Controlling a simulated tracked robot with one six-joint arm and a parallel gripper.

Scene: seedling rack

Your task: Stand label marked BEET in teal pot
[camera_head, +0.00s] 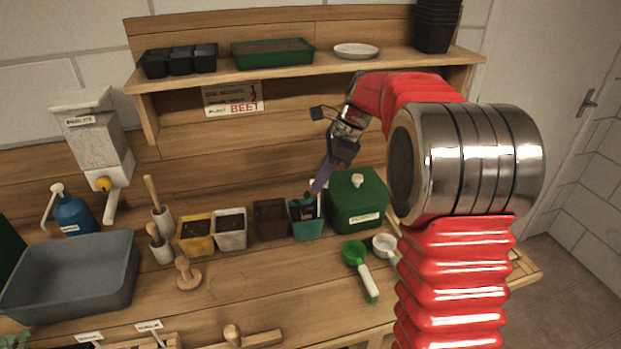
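The teal pot (306,226) stands on the bench, just left of the green lidded box. A narrow white label (319,205) is upright at the pot, its lower part at the soil or rim; I cannot read any marking on it. My gripper (316,190) reaches down from the upper right, its purple finger part ending right above the pot and at the label's top. Whether the fingers are closed on the label is too small to tell. A card with BEET (233,99) in red is on the back board.
A brown pot (270,219), a white pot (230,229) and a yellow pot (195,236) stand left of the teal pot. The green box (358,204) is close on its right. A green scoop (360,268) lies in front. More white labels (149,326) are at the front edge.

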